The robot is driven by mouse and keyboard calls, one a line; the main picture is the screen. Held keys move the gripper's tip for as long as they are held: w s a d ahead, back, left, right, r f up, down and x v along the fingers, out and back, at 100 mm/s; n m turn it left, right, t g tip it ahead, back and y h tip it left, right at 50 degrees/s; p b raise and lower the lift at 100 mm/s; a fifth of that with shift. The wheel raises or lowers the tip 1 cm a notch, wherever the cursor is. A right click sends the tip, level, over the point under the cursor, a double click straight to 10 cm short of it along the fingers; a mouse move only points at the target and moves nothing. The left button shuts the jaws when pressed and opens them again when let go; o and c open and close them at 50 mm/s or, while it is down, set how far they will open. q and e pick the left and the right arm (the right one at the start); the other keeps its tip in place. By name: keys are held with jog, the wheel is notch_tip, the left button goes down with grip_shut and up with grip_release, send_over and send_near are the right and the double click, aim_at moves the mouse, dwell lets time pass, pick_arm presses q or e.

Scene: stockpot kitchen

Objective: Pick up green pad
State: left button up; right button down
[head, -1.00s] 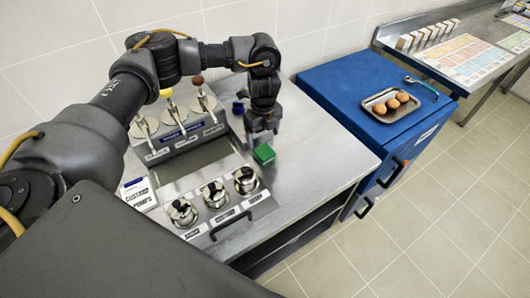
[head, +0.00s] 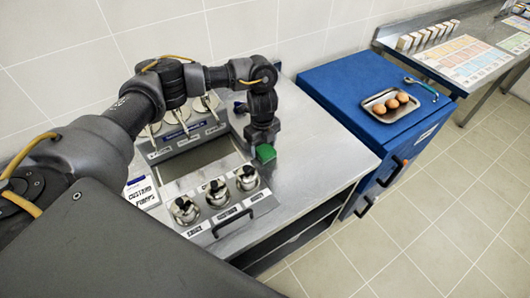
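The green pad (head: 265,153) is a small green block on the steel counter, right of the pump station. My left gripper (head: 263,142) points down from above, directly behind and over the pad, very close to it. The fingertips are small and partly hidden by the pad, so I cannot tell whether they touch it or have closed on it. My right gripper is not in view.
A blue cabinet (head: 345,88) holds a tray of eggs (head: 391,104). The steel counter (head: 320,150) right of the pad is clear.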

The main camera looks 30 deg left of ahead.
aim_at(262, 147)
pick_arm(q)
jog(key=c, duration=0.7)
jog(key=shift+o, duration=0.2)
jog(key=shift+r, duration=0.1)
jog(key=shift+w+r, duration=0.1)
jog(key=shift+r, duration=0.3)
notch_tip(262, 147, up, 3)
jog(key=shift+f, duration=0.15)
jog(key=s+r+b, duration=0.2)
jog(key=s+r, duration=0.7)
jog(key=s, duration=0.5)
jog(key=shift+a+r, duration=0.2)
jog(key=shift+a, duration=0.2)
